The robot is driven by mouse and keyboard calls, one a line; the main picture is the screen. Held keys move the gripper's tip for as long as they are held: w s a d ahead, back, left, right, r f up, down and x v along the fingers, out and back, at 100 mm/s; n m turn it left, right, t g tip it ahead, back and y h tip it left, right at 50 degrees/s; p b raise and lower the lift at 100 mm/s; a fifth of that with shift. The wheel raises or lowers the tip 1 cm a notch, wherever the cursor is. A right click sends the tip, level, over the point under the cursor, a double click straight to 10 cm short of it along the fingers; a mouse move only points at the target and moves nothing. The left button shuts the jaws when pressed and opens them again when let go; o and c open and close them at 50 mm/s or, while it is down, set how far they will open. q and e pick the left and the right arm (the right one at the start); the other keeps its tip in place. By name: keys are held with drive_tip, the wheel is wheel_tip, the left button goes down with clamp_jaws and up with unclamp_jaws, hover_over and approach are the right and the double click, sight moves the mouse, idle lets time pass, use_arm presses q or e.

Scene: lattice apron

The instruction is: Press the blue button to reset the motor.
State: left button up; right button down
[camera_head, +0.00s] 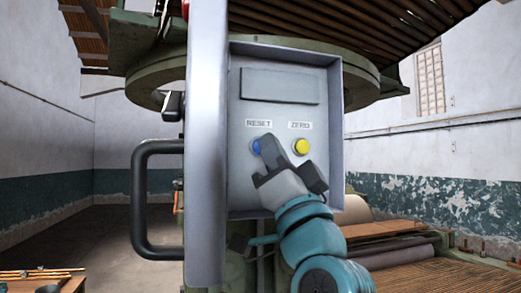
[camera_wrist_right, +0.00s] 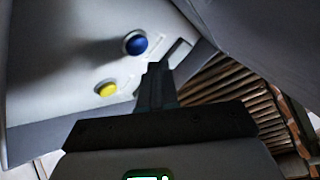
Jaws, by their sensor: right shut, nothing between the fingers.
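The blue button (camera_head: 256,146) sits under the RESET label on a grey control panel (camera_head: 240,185). The yellow button (camera_head: 301,146) is to its right, under the ZERO label. My right gripper (camera_head: 268,147) is shut and empty, its fingertips in front of the panel at the blue button's right side, covering part of it. In the right wrist view the blue button (camera_wrist_right: 135,43) shows whole, just beyond the tips of the right gripper (camera_wrist_right: 154,68), and the yellow button (camera_wrist_right: 106,89) is lower left. Contact with the blue button cannot be told. My left gripper is out of view.
The panel is recessed in a box with raised side walls. An open grey door (camera_head: 205,150) with a black handle (camera_head: 143,200) stands at its left. A slatted wooden loom part (camera_head: 360,25) hangs above, and rollers (camera_head: 390,250) lie at lower right.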

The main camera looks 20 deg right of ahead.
drive_tip(key=shift+s+d+b, duration=0.1)
drive_tip(key=shift+s+b, duration=0.6)
drive_tip(key=shift+s, duration=1.45)
